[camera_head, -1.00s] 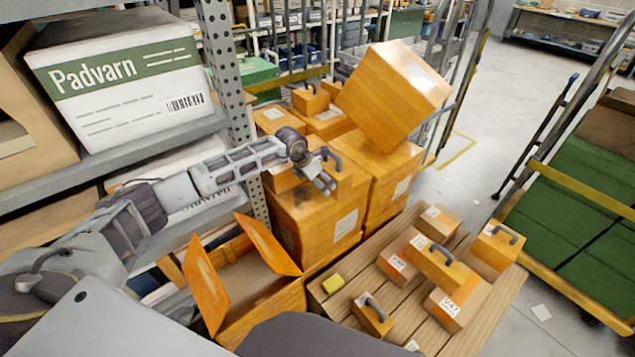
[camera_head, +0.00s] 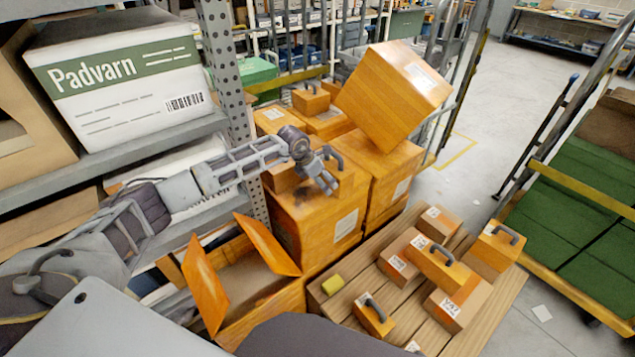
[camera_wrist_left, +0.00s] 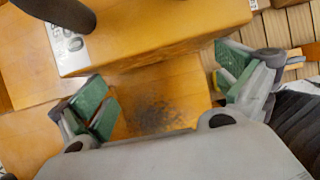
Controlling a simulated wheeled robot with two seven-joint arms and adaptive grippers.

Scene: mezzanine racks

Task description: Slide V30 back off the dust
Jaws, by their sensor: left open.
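An orange box (camera_wrist_left: 165,35) with a label ending in "30", seemingly V30, fills the top of the left wrist view. A dark grey dust patch (camera_wrist_left: 155,115) lies on the orange surface just below its near edge, with the visible dust clear of the box. My left gripper (camera_wrist_left: 165,98) is open, its green-padded fingers apart on either side of the dust, with nothing between them. In the head view my left gripper (camera_head: 328,181) is over the front of the tall orange stack (camera_head: 320,220), beside a handled box (camera_head: 346,177). My right gripper is not in view.
A tilted large orange box (camera_head: 395,95) rests on the stack behind. An open orange box (camera_head: 233,318) stands in front. A slatted pallet (camera_head: 465,340) at right holds several boxes and a small yellow block (camera_head: 332,285). A shelf upright (camera_head: 228,90) is close to my left arm.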

